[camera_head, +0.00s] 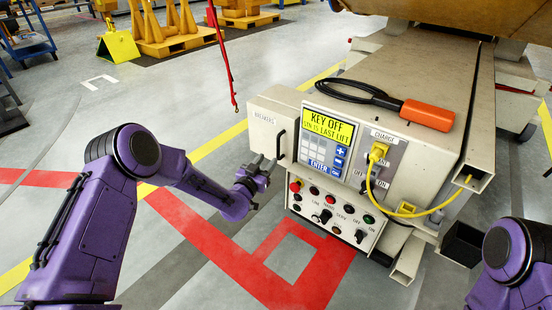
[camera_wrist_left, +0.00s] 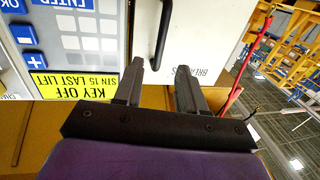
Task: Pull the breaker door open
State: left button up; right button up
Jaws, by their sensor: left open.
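The breaker door (camera_head: 263,133) is a cream panel marked BREAKERS at the left end of the machine's control front. It looks closed or nearly so; I cannot tell exactly. Its black bar handle (camera_head: 280,145) runs up and down along the door's right side. My left gripper (camera_head: 264,163) is open and empty, just below and in front of the handle. In the left wrist view the handle (camera_wrist_left: 161,38) ends close to the gap between the open fingers (camera_wrist_left: 158,78), and the door (camera_wrist_left: 205,38) lies beyond. Contact cannot be told. My right gripper is out of view.
A yellow KEY OFF display (camera_head: 328,127) and a knob panel (camera_head: 330,212) adjoin the door. A yellow cable (camera_head: 376,190) hangs from the charge socket. A red hanging cord (camera_head: 222,55) is left of the machine.

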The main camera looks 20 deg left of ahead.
aim_at(271, 136)
pick_arm(q)
jog(key=w+d+b, duration=0.1)
jog(key=w+b, duration=0.1)
jog(key=w, duration=0.6)
jog(key=shift+b, duration=0.4)
jog(key=shift+d+f, duration=0.1)
grip_shut()
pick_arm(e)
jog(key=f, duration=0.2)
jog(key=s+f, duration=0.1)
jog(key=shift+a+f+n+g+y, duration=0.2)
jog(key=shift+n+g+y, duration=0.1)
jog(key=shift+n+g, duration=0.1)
